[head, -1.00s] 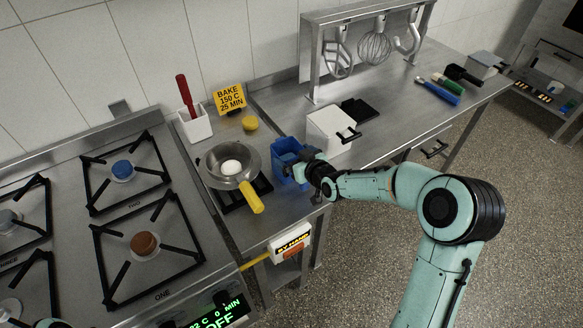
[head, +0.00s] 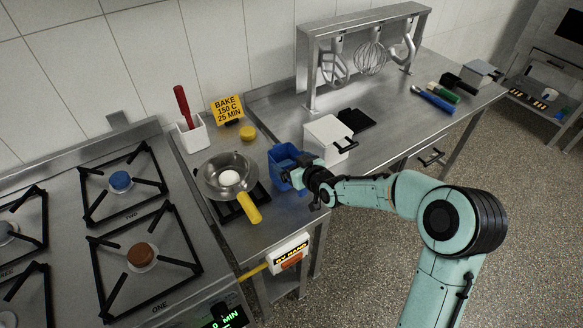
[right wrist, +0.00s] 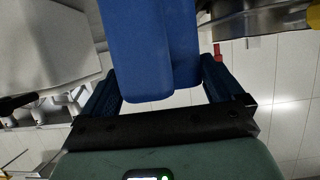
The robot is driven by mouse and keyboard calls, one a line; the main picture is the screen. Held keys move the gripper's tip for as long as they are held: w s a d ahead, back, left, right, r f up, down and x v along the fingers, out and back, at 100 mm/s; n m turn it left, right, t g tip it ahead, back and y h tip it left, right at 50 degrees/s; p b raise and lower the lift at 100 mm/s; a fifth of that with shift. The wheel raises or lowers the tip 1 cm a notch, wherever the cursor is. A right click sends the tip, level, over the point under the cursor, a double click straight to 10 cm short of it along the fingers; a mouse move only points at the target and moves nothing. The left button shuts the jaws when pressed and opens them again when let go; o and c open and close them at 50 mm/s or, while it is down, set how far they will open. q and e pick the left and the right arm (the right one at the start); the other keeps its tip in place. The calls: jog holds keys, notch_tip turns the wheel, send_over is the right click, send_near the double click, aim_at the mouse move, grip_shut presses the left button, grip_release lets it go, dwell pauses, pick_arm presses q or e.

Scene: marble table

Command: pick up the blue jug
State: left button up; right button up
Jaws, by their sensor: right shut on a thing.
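The blue jug (head: 281,160) is upright at the right end of the counter section beside the stove, next to the pan. My right gripper (head: 302,174) comes in from the right and is shut on the jug's near right side. In the right wrist view, the blue jug (right wrist: 150,45) fills the upper middle between the two fingers of my right gripper (right wrist: 162,85). The exact grip point is partly hidden in both views. I cannot tell whether the jug's base touches the counter. My left gripper is not in view.
A pan (head: 213,178) with a yellow handle and a white egg-like thing stands just left of the jug. A white box (head: 325,135) with a black handle is close behind right. A yellow sign (head: 227,108) and a white holder (head: 192,136) stand at the wall.

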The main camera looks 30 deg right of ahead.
notch_tip(320, 180, up, 18)
jog(key=p, duration=0.5)
jog(key=shift+w+r+p, duration=0.15)
jog(key=shift+r+p, duration=0.1)
jog(key=shift+p, duration=0.1)
jog(key=o, duration=1.2)
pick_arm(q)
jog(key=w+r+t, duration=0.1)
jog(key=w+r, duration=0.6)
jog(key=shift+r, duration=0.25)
pick_arm(e)
jog(key=shift+c, duration=1.2)
